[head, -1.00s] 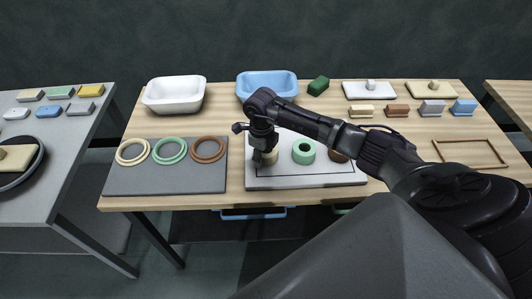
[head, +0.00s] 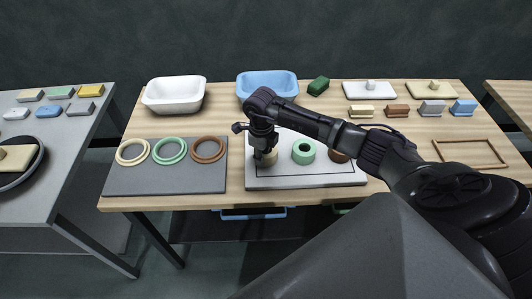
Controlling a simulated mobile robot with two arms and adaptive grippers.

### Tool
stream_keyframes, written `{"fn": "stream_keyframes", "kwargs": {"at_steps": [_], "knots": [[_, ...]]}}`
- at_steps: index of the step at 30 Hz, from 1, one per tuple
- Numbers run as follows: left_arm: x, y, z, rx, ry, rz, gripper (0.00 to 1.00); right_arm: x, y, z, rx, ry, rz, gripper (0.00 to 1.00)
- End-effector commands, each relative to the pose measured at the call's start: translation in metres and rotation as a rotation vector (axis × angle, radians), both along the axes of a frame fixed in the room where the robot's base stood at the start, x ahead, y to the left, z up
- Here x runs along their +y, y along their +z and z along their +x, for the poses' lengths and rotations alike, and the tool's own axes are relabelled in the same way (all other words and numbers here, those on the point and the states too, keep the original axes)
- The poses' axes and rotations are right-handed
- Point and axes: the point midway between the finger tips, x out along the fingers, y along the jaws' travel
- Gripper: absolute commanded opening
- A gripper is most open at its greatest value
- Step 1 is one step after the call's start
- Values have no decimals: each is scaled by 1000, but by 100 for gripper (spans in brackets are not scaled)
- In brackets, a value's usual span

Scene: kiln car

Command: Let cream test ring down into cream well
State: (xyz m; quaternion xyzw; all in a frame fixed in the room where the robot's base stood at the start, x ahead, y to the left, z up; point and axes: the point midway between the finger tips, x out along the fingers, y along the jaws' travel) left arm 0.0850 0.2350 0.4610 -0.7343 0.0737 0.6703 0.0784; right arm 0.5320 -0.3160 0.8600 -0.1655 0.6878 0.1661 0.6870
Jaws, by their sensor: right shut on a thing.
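My right gripper (head: 264,161) points down at the left part of a white board (head: 310,180), shut on a cream test ring (head: 272,158) that it partly hides. Whether the ring touches the board cannot be told. On a dark grey slab (head: 165,180) to the left lie a cream ring-shaped well (head: 122,158), a green one (head: 156,157) and a brown one (head: 195,156). The cream well is the leftmost and looks empty. The right gripper is well to the right of it. My left gripper is not in view.
A green ring (head: 303,152) and a brown ring (head: 336,156), partly behind my arm, stand on the white board. A white basin (head: 174,105) and a blue basin (head: 250,82) stand behind. A strip of bare wood separates slab and board.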

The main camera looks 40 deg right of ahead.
Motion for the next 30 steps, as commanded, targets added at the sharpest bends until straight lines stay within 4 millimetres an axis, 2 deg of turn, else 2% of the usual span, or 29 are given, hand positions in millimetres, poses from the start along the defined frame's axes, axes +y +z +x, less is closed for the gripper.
{"fn": "stream_keyframes", "kwargs": {"at_steps": [20, 30], "knots": [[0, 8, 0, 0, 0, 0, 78, 0, 14, 1, -1, 0, 0, 0], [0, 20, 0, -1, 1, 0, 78, -1, 31, 0, -2, 0, -1, 0]]}}
